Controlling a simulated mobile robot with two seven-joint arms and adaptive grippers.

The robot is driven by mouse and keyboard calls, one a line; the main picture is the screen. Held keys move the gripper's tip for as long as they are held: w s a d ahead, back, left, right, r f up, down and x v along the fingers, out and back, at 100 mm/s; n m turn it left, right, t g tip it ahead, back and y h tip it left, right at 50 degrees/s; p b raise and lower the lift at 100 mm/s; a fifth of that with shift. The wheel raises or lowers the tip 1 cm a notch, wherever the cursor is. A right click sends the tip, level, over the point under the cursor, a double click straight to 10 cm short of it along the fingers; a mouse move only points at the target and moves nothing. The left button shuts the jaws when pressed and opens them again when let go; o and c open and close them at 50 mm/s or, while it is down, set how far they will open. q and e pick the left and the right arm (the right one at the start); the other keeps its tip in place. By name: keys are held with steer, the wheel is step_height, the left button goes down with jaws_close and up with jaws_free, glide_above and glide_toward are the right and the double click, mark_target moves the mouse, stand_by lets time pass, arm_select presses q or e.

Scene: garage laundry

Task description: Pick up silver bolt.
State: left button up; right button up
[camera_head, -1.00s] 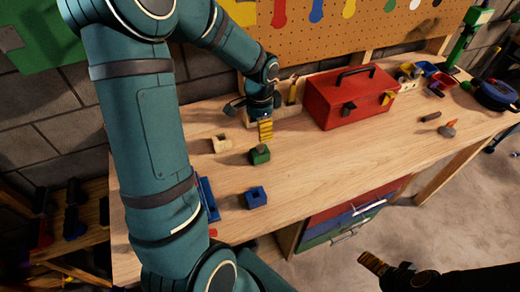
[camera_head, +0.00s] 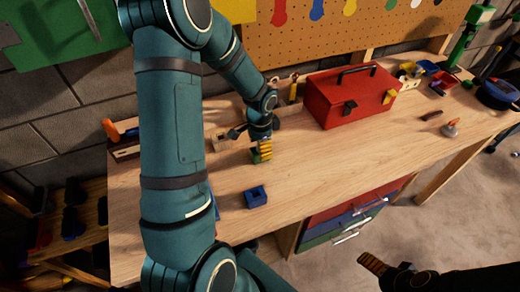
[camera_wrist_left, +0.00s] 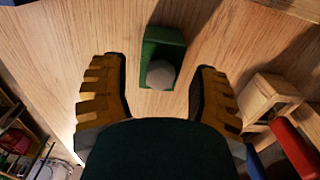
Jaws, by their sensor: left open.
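The silver bolt (camera_wrist_left: 160,74) shows in the left wrist view as a rounded grey head at one end of a small green holder (camera_wrist_left: 165,45). In the head view the green holder (camera_head: 255,156) is mostly covered by my left gripper and the bolt is hidden. My left gripper (camera_head: 264,152) is over the holder. In the left wrist view it is open, with one ridged yellow finger on each side of the bolt and a gap to both. My right gripper (camera_head: 372,262) is at the lower right, away from the bench; its opening is unclear.
A pale wooden block (camera_head: 221,141) stands left of the holder and a blue block (camera_head: 256,196) nearer the front of the workbench (camera_head: 330,165). A red toolbox (camera_head: 345,95) stands behind to the right. The bench front centre is clear.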

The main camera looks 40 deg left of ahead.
arm_select(q)
steer(key=shift+o, duration=0.2)
jaws_close()
